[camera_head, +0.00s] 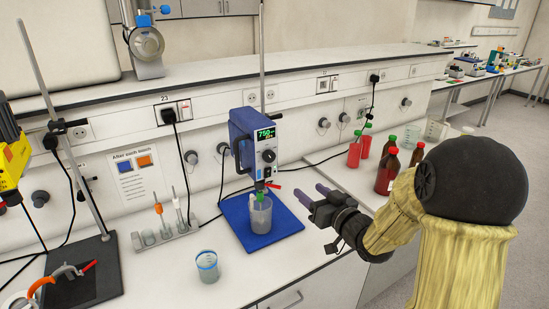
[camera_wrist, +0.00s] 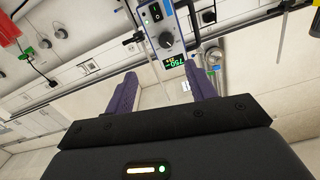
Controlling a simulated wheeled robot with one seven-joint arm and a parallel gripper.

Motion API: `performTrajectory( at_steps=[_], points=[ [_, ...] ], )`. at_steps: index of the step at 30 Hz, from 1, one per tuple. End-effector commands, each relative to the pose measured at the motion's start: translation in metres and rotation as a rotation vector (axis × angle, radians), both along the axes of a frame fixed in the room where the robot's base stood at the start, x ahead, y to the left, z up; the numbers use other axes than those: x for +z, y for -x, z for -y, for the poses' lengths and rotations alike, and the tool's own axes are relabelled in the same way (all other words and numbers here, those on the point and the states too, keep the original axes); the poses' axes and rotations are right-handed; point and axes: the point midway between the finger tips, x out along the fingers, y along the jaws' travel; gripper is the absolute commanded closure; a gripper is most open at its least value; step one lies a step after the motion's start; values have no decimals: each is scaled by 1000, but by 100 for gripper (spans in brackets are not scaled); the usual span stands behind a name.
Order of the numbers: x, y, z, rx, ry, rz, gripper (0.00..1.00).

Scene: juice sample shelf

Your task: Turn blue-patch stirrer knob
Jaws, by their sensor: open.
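The blue stirrer (camera_head: 252,150) hangs on an upright rod above a blue mat (camera_head: 280,221). Its front has a lit green display reading 750 and a dark round knob (camera_head: 269,156). In the wrist view the knob (camera_wrist: 166,40) shows beyond the fingertips, near the display (camera_wrist: 174,62). My gripper (camera_head: 311,191) is open and empty, to the right of the stirrer and apart from it. Its two purple fingers (camera_wrist: 160,69) point toward the stirrer front. A beaker (camera_head: 260,214) stands on the mat under the stirrer.
Red-capped bottles (camera_head: 387,171) stand right of the stirrer, near my arm. A yellow device (camera_head: 12,145) is at the left edge. A sign (camera_head: 137,172) has blue and orange patches.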

Motion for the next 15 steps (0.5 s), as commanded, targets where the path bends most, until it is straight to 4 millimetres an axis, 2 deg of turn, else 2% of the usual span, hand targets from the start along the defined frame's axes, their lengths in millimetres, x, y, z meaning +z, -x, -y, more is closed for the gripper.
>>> performTrajectory(
  at_steps=[3,15],
  points=[
    [7,0,-4,30,-31,26,45],
    [8,-3,-7,31,-32,28,45]
  ],
)
